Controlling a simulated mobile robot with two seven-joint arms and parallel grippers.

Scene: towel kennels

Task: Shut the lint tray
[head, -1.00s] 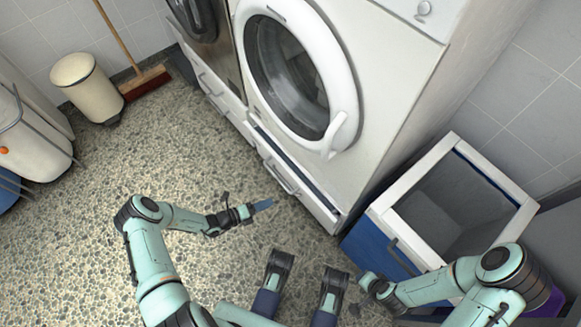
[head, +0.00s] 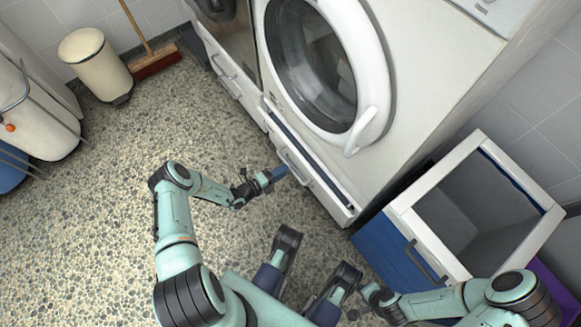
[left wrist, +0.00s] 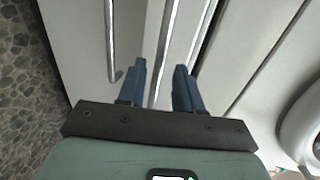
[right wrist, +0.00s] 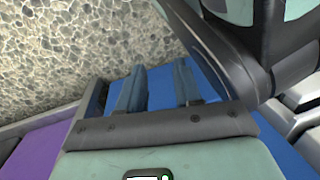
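The lint tray (head: 325,190) is the long white drawer low on the white machine, under its round door. It stands out a little; a dark gap shows along its top. Its bar handle (head: 294,167) is on the front, and a bar (left wrist: 111,40) shows left of the fingers in the left wrist view. My left gripper (head: 275,177) is beside the tray front, close to the handle. Its blue fingers (left wrist: 163,85) are apart with nothing held; contact cannot be told. My right gripper (right wrist: 158,88) is open and empty over a blue surface.
A white-rimmed blue bin (head: 385,250) with an open top stands right of the machine. The round door (head: 318,65) looks closed. A cream pedal bin (head: 95,62) and a broom (head: 155,62) are at the back left. The speckled floor to the left is clear.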

